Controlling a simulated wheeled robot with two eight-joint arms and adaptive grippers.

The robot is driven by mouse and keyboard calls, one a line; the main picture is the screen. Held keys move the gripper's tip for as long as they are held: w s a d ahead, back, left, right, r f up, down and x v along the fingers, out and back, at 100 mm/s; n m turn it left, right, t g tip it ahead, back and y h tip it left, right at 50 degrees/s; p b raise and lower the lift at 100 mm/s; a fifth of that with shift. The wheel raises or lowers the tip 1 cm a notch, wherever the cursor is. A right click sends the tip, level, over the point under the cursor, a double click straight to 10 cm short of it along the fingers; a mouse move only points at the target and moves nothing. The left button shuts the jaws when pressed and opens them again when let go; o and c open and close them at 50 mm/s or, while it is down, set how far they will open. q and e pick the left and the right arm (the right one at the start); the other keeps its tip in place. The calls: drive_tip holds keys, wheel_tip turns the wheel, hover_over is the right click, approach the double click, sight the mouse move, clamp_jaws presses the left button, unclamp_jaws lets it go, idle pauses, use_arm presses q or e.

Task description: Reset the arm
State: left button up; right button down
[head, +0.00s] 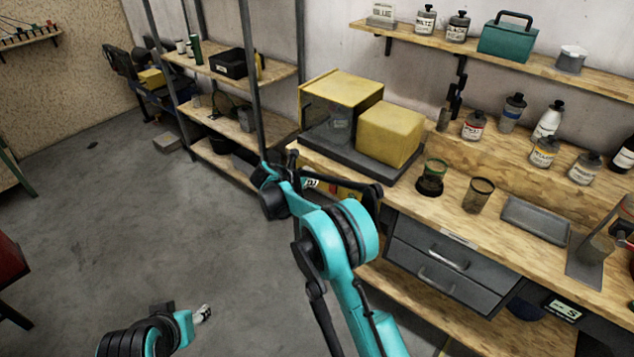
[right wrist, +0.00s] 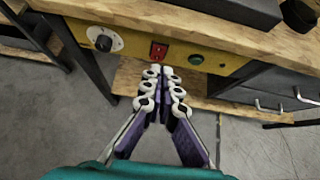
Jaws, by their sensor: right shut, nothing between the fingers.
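My right gripper (head: 312,184) is in front of the workbench, below its worktop, partly hidden by my teal wrist. In the right wrist view its fingers (right wrist: 162,82) are together with nothing between them, pointing at the yellow control panel (right wrist: 138,42) under the worktop edge. A gap to the panel seems to remain, but its size is hard to judge. My left gripper (head: 203,313) is low at the bottom left over the bare floor. Only a small pale part of it shows, so its opening cannot be made out.
The wooden workbench (head: 462,222) carries a yellow-and-grey machine (head: 341,91), cups, bottles and a grey tray (head: 536,219). Grey drawers (head: 445,270) sit beneath it. A shelf rack (head: 215,149) stands behind. The grey floor (head: 120,220) at left is largely clear.

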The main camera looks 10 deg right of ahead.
drive_tip(key=shift+s+a+r, duration=0.1)
drive_tip(key=shift+a+r, duration=0.05)
drive_tip(key=shift+r, duration=0.05)
idle(0.4)
drive_tip(key=s+d+r+m+y, duration=0.2)
drive_tip(key=s+r+m, duration=0.45)
drive_tip(key=s, duration=0.25)
drive_tip(key=s+d+r+m+y, duration=0.1)
drive_tip(key=s+r+m+y, duration=0.1)
drive_tip(key=s+r+m, duration=0.6)
drive_tip(key=s+a+f+m+y, duration=0.1)
drive_tip(key=s+m, duration=0.4)
drive_tip(key=s, duration=0.8)
drive_tip(key=s+a+f+m+y, duration=0.1)
drive_tip(key=s+f+m+y, duration=0.2)
drive_tip(key=s, duration=1)
drive_tip(key=f+m, duration=0.1)
drive_tip(key=m, duration=0.2)
drive_tip(key=shift+s+a+f+t, duration=0.15)
drive_tip(key=shift+s+a+t, duration=0.15)
drive_tip(key=shift+t, duration=0.1)
